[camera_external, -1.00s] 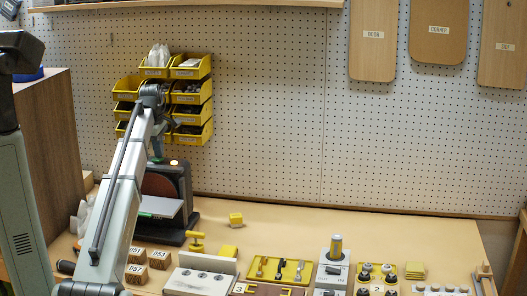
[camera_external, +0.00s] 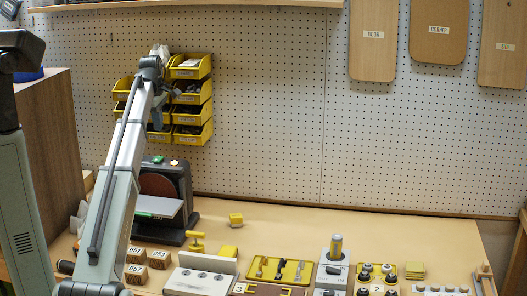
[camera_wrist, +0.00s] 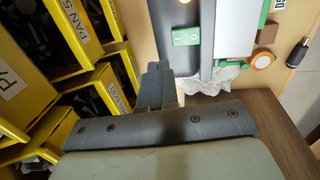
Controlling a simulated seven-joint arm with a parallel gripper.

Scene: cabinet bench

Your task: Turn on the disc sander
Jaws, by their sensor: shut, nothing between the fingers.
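The disc sander (camera_external: 185,188) stands at the left back of the bench, with a brown-red disc (camera_external: 157,185) and a light grey work plate (camera_external: 160,206). A green button (camera_external: 157,160) and a small pale button (camera_external: 174,162) sit on its top. In the wrist view the green button (camera_wrist: 186,37) shows on the dark top of the sander, ahead of my fingers. My gripper (camera_wrist: 160,72) is shut and empty. It hangs above the sander, apart from it, and is mostly hidden behind my forearm in the external view.
Yellow bins (camera_external: 192,112) of small parts hang on the pegboard close to my gripper, and show at left in the wrist view (camera_wrist: 90,100). A brown wooden cabinet side (camera_external: 50,140) stands at left. Numbered wooden blocks (camera_external: 158,258) lie before the sander.

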